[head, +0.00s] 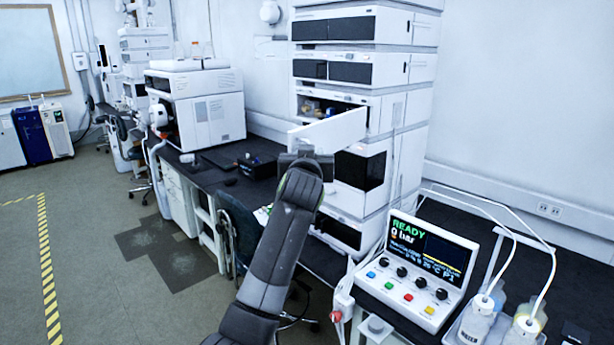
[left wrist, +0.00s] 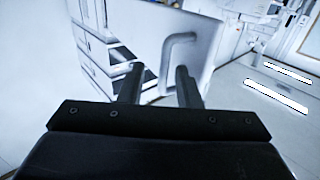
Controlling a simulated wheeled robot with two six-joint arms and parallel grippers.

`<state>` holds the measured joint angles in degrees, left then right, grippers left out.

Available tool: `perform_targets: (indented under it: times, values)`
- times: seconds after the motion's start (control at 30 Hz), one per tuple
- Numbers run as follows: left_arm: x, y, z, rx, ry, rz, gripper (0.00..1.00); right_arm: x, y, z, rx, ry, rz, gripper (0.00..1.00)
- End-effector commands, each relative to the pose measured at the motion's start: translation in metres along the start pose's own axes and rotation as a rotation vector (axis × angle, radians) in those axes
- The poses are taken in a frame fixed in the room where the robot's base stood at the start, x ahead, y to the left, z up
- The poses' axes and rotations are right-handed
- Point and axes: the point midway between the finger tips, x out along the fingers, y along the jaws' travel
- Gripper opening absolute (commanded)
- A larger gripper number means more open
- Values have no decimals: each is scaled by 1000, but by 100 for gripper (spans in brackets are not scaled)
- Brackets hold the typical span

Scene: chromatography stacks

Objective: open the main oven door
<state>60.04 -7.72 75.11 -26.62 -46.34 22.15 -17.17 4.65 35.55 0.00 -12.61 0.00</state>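The white oven door (head: 335,129) stands swung out from the instrument stack (head: 385,150) in the head view, at an angle to its front. In the left wrist view the door (left wrist: 207,50) carries a grey bent bar handle (left wrist: 166,62). My left gripper (head: 307,157) is just below and in front of the door in the head view. In the left wrist view my left gripper (left wrist: 159,85) has its fingers apart, with the lower part of the handle showing between them and gaps on both sides. Whether the fingers touch the handle cannot be told. My right gripper is not in view.
A control box with a lit screen (head: 430,255) and bottles (head: 480,315) stand at the right front of the dark bench. Another white instrument (head: 205,115) stands behind on the left. A dark chair (head: 240,232) is beside my arm. The floor at left is clear.

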Motion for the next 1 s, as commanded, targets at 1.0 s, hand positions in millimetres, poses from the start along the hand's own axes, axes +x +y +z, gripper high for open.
perform_targets:
  times: [1.0]
  values:
    - [-151, 4, 2, -2, 2, 5, 30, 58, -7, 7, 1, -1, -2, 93]
